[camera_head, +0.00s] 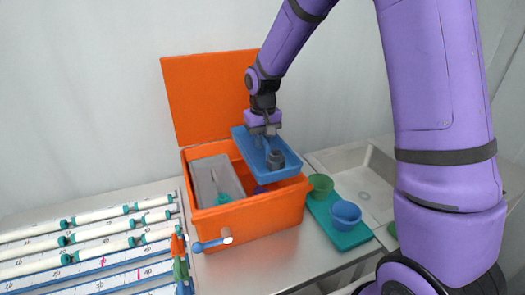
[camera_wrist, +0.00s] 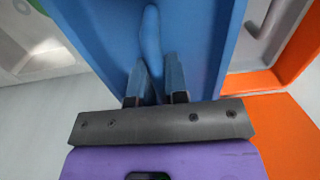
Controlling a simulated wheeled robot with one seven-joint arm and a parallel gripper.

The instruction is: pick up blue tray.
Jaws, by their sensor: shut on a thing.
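The blue tray (camera_head: 293,166) is over the right half of the open orange box (camera_head: 258,221), tilted, with its near end close to the box rim. A small grey cup-like item (camera_head: 274,158) is in it. My gripper (camera_head: 266,137) comes down from above and is shut on the tray's raised blue handle. In the wrist view, my fingers (camera_wrist: 155,82) close around the handle (camera_wrist: 151,40), and the tray's inner face (camera_wrist: 205,25) fills the middle. I cannot tell whether the tray touches the box.
A grey tray (camera_head: 205,176) sits in the box's left half. The orange lid (camera_head: 208,95) stands open behind. A green cup (camera_head: 321,185) and blue cup (camera_head: 345,214) are on a teal tray (camera_head: 350,240) at right, near a sink (camera_head: 372,178). White tubes (camera_head: 95,215) lie at left.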

